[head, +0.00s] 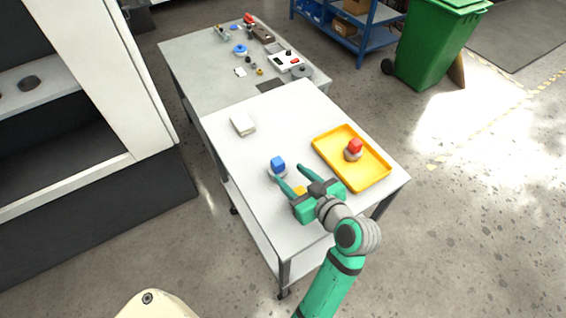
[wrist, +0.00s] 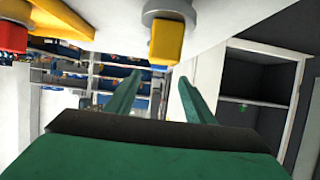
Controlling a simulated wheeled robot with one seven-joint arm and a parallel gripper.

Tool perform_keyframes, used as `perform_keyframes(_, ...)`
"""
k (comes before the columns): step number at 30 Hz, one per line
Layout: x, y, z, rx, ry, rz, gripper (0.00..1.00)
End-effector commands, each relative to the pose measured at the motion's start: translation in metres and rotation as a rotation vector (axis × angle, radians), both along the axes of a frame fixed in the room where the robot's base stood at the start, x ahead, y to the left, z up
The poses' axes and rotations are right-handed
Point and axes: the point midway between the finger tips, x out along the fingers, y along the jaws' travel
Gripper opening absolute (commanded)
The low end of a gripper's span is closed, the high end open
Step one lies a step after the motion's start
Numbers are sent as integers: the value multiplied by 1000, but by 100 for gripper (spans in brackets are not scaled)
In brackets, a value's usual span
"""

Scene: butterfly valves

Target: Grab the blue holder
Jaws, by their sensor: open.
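The blue holder (head: 278,162), a small blue block on a round grey base, stands upright on the white table left of the yellow tray. My gripper (head: 289,174) is open, with its two green fingers pointing toward the blue holder. The left fingertip looks close to its base; I cannot tell whether they touch. In the wrist view my open fingers (wrist: 160,78) show with nothing held between them.
A yellow tray (head: 327,158) on the right holds a red holder (head: 355,146) on a grey base. A white block (head: 243,124) lies farther back left. A grey table (head: 205,75) with tools adjoins behind. The white table's middle is clear.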

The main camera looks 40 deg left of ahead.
Motion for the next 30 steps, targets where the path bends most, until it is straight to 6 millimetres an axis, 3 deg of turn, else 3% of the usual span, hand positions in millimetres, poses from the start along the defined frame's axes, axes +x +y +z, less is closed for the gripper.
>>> perform_keyframes(6, 11, 28, -13, 0, 2, 4, 48)
perform_keyframes(14, 17, 43, -19, 0, 1, 4, 48)
perform_keyframes(22, 33, 72, -35, 0, 0, 3, 48)
perform_keyframes(30, 37, 80, -38, 1, 0, 0, 48)
